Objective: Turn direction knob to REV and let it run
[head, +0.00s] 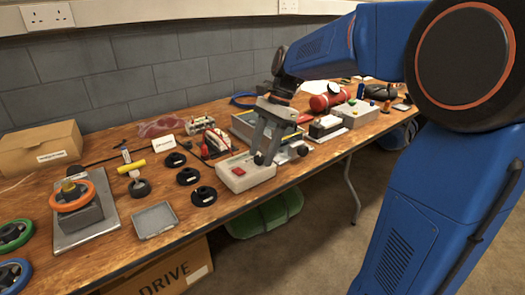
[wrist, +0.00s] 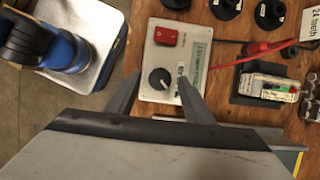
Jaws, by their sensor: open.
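The pale grey control box (head: 259,176) sits near the table's front edge; it also shows in the wrist view (wrist: 182,56). It carries a red switch (wrist: 165,37) and a black round direction knob (wrist: 160,78) with a light pointer line. Small print stands beside the knob, too small to read surely; the pointer's setting is unclear. My gripper (wrist: 158,88) is open, its fingers on either side of the knob in the wrist view. In the head view my gripper (head: 265,155) hangs over the box's right end and hides the knob. Contact with the knob cannot be told.
Black round pieces (head: 188,176) stand left of the box, beside a grey tray (head: 154,219). An orange handwheel (head: 72,196) is farther left. A red cylinder (head: 326,102) and another grey box (head: 356,114) stand to the right. Red leads lie behind the box.

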